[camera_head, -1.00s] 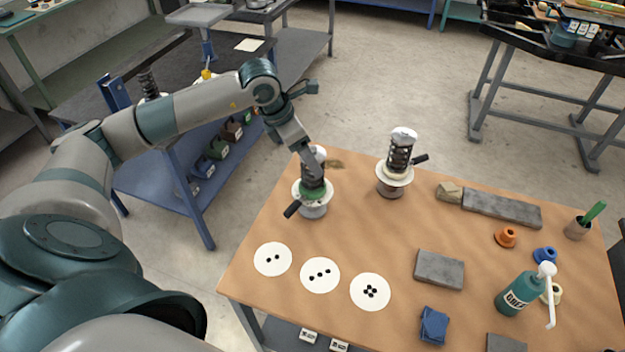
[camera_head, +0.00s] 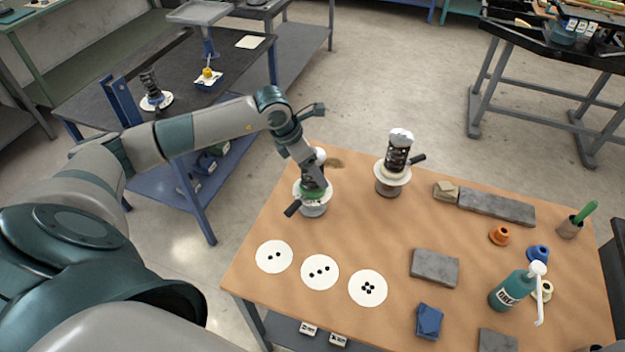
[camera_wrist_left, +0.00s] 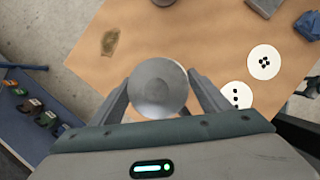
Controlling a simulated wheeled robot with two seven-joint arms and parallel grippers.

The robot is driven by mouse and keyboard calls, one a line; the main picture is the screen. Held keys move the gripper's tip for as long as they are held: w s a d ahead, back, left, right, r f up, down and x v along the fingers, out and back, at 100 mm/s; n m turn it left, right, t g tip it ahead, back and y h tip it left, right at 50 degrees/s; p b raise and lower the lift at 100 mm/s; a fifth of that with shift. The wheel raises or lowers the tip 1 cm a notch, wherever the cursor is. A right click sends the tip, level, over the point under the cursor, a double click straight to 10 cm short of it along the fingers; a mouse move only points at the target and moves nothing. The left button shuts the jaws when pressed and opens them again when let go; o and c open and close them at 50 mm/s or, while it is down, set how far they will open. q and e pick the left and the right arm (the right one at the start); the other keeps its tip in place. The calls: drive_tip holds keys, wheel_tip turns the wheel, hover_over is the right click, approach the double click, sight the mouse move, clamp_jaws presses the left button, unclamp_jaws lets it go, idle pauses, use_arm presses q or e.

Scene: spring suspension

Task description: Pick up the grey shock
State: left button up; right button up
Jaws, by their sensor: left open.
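A shock with a dark coil and a pale rounded top (camera_head: 319,155) stands upright on a round stand (camera_head: 314,210) with a green ring and a black handle, at the table's left back. In the left wrist view its top is a grey disc (camera_wrist_left: 158,88). My left gripper (camera_head: 314,172) is over this shock, and its open fingers lie on either side of the disc. I cannot tell whether they touch it. The gripper partly hides the coil in the head view. A second shock (camera_head: 398,155) with a white top stands on another stand to the right. My right gripper is not in view.
Three white dotted discs (camera_head: 320,272) lie at the table's front left. Grey blocks (camera_head: 435,267), a blue cloth (camera_head: 429,320), a teal bottle (camera_head: 512,291) and small cups are to the right. Another shock (camera_head: 150,83) stands on the dark bench behind my arm.

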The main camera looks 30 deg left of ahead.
use_arm(q)
drive_tip(key=c, duration=1.8)
drive_tip(key=shift+w+r, duration=0.1)
drive_tip(key=shift+r, duration=0.05)
